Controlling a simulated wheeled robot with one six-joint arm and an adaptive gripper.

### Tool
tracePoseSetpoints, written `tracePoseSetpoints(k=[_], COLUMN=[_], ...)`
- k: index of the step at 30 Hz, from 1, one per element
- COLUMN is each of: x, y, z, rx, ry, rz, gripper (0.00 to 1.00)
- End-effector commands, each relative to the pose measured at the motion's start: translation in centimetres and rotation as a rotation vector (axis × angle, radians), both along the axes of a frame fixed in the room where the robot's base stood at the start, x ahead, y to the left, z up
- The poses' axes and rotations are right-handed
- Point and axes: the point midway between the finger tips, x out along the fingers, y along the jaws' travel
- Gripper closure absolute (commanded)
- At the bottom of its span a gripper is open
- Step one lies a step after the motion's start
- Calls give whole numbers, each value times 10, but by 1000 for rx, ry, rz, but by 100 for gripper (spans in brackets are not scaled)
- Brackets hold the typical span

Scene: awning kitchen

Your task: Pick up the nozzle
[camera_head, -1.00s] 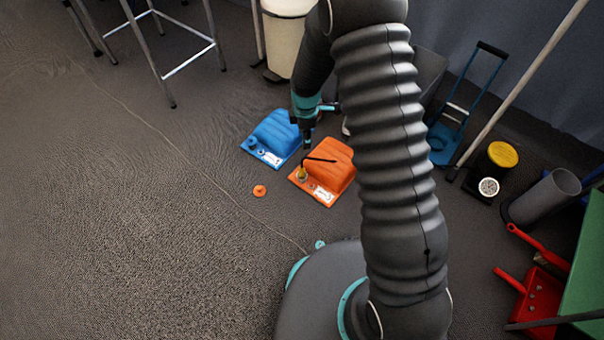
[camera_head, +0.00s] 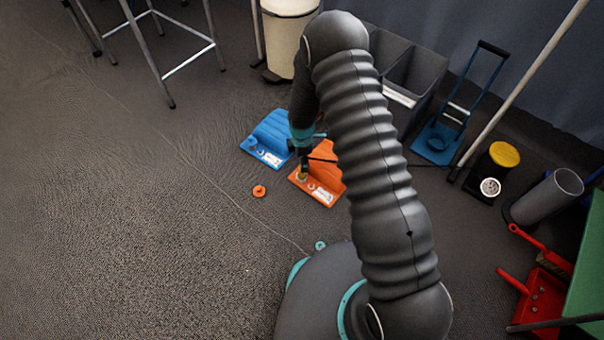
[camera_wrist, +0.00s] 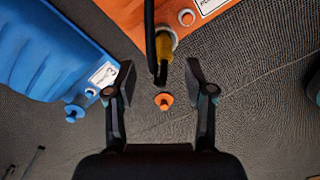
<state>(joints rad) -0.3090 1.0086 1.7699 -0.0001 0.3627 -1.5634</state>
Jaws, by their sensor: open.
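The nozzle (camera_wrist: 165,45) is yellow with a black spout and sits at the corner of the orange canister (camera_wrist: 128,14). In the head view the nozzle (camera_head: 302,176) shows small at the front left corner of the orange canister (camera_head: 325,195), just below my gripper (camera_head: 304,160). In the wrist view my gripper (camera_wrist: 158,82) is open, with the nozzle's black end seen between its two fingertips. The fingers do not appear to touch it. My arm hides part of the orange canister in the head view.
A blue canister (camera_head: 270,135) stands close on the left; it also shows in the wrist view (camera_wrist: 45,50). An orange cap (camera_head: 259,191) lies on the floor. A blue hand truck (camera_head: 440,140) and grey bins (camera_head: 420,75) stand behind right.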

Motion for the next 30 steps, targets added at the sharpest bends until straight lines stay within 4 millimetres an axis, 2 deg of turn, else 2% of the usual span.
tracePoseSetpoints(k=[10, 18, 19, 20, 25, 30], x=[-5, -5, -5, -5, -5, -5], y=[0, 0, 0, 0, 0, 0], z=[-44, -49, -49, -49, -49, -49], rx=[0, 1, 1, 1, 1, 1], ry=[2, 0, 0, 0, 0, 0], rz=[0, 0, 0, 0, 0, 0], gripper=[46, 46, 49, 56, 99, 100])
